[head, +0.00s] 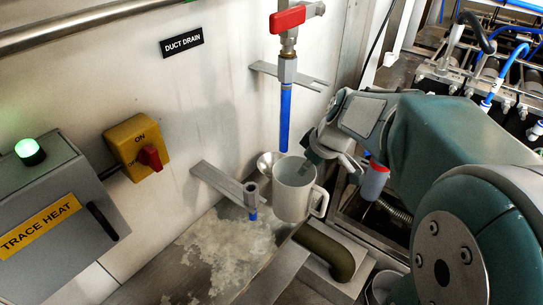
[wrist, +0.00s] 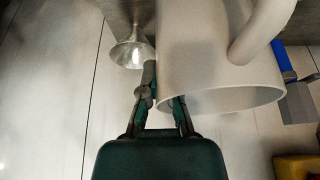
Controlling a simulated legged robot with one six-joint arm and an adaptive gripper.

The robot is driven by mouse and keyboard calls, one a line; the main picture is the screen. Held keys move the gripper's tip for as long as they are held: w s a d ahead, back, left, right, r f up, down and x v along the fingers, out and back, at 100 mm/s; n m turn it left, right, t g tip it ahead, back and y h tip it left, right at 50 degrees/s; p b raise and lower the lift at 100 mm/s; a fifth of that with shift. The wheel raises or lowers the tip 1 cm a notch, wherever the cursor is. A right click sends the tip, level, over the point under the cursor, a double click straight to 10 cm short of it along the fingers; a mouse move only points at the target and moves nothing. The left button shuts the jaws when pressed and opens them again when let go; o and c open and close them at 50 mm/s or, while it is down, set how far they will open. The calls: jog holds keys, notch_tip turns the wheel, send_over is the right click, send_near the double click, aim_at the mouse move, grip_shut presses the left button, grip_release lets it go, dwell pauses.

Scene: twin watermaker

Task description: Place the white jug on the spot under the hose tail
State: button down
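The white jug (head: 290,197) is upright, its open mouth up and its handle to the right. It shows large and inverted in the wrist view (wrist: 205,55). My gripper (head: 307,168) reaches down to the jug's rim. In the wrist view my gripper (wrist: 158,92) has one finger outside the wall and the other inside the mouth, shut on the wall. The blue hose tail (head: 284,118) hangs from a red-handled valve, its lower end just above the jug's mouth in the head view. I cannot tell whether the jug's base touches anything; the spot is not clearly visible.
A metal funnel (head: 267,163) is close beside the jug. A bracket (head: 225,184) with a short blue tube juts out at left. A dark curved pipe (head: 328,250) lies just below right.

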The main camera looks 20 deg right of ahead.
aim_at(285, 176)
jog(key=w+a, duration=0.2)
jog(key=w, duration=0.1)
jog(key=w+f, duration=0.1)
jog(key=shift+w+a+f, duration=0.1)
jog(key=shift+w+a, duration=0.3)
notch_tip(285, 176, down, 5)
jog(key=shift+a+f, duration=0.1)
jog(key=shift+f, duration=0.1)
jog(key=shift+w+f, duration=0.1)
jog(key=shift+f, duration=0.1)
jog(key=shift+f, duration=0.1)
jog(key=c, duration=0.8)
grip_release()
